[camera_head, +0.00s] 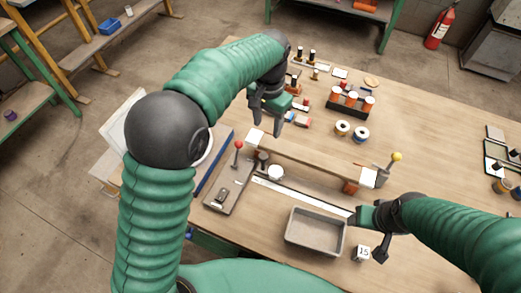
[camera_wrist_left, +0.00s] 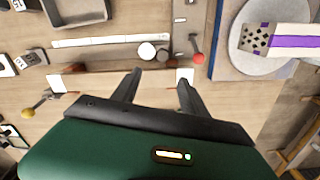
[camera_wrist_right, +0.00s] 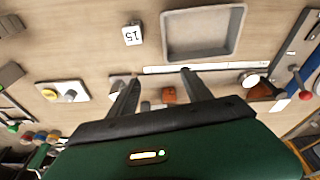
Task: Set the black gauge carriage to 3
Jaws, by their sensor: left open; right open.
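A long white scale strip (camera_head: 300,196) lies along the near part of the table; its marks are too small to read. It also shows in the left wrist view (camera_wrist_left: 110,40) and the right wrist view (camera_wrist_right: 200,68). A small black upright piece (camera_head: 262,159) stands near its left end beside a white round piece (camera_head: 275,172). I cannot tell whether the black piece is the gauge carriage. My left gripper (camera_head: 265,122) is open and empty, above the table beyond the strip. My right gripper (camera_head: 366,236) is open and empty near the strip's right end.
A grey tray (camera_head: 314,249) and a block marked 15 (camera_head: 362,253) sit in front of the strip. A red-knobbed lever (camera_head: 238,145) stands at the left, a yellow-knobbed one (camera_head: 397,157) at the right. Spools (camera_head: 342,128) and a rack (camera_head: 349,112) stand farther back.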

